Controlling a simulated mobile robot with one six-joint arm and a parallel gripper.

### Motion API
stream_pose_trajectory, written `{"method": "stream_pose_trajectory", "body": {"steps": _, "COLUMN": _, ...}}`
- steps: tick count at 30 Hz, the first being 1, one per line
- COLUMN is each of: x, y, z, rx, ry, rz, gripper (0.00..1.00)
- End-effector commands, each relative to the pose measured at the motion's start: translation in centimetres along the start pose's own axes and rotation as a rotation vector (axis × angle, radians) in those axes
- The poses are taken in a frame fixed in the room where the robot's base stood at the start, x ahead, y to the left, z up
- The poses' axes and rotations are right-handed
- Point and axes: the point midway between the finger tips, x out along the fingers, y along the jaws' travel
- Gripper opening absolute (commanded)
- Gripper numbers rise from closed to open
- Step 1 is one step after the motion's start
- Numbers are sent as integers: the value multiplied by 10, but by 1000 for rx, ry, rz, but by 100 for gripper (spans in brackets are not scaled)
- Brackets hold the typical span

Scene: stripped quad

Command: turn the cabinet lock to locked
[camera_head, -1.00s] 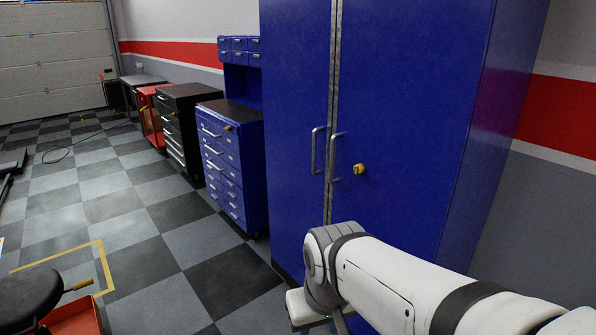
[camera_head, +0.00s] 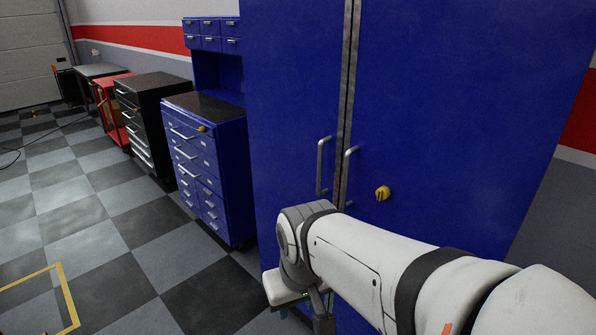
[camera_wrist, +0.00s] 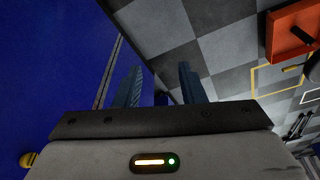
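The tall blue cabinet (camera_head: 450,95) stands close in front, both doors shut, with two upright metal handles at the seam. The small yellow lock (camera_head: 383,193) is on the right door, right of the handles. Its exact turn is too small to tell. In the wrist view a yellow piece of the lock (camera_wrist: 28,160) shows at the lower left, beside the gripper body. My gripper (camera_wrist: 157,86) is open and empty, its two fingers apart, with the cabinet front to its left. In the head view my arm hides most of the gripper, below the lock.
A blue drawer chest (camera_head: 215,165) stands left of the cabinet, then a black drawer chest (camera_head: 150,125) and a red cart (camera_head: 108,105). The checkered floor (camera_head: 120,210) at the left is open. A red tray (camera_wrist: 290,32) shows at the wrist view's upper right.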

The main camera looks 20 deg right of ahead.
Motion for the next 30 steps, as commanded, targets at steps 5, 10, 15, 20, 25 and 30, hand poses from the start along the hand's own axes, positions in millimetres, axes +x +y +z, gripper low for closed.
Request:
{"method": "stream_pose_trajectory", "body": {"steps": 5, "x": 0, "y": 0, "z": 0, "rx": 0, "ry": 0, "rz": 0, "gripper": 36}}
{"method": "stream_pose_trajectory", "body": {"steps": 10, "x": 1, "y": 0, "z": 0, "rx": 0, "ry": 3, "rz": -1, "gripper": 42}}
{"method": "stream_pose_trajectory", "body": {"steps": 15, "x": 23, "y": -1, "z": -25, "rx": -9, "ry": 110, "rz": -29, "gripper": 52}}
{"method": "stream_pose_trajectory", "body": {"steps": 20, "x": 58, "y": 4, "z": -88, "rx": 6, "ry": 387, "rz": -47, "gripper": 52}}
{"method": "stream_pose_trajectory", "body": {"steps": 25, "x": 76, "y": 37, "z": -159, "rx": 61, "ry": 738, "rz": 42, "gripper": 52}}
{"method": "stream_pose_trajectory", "body": {"steps": 30, "x": 79, "y": 92, "z": -204, "rx": 143, "ry": 1054, "rz": 242, "gripper": 52}}
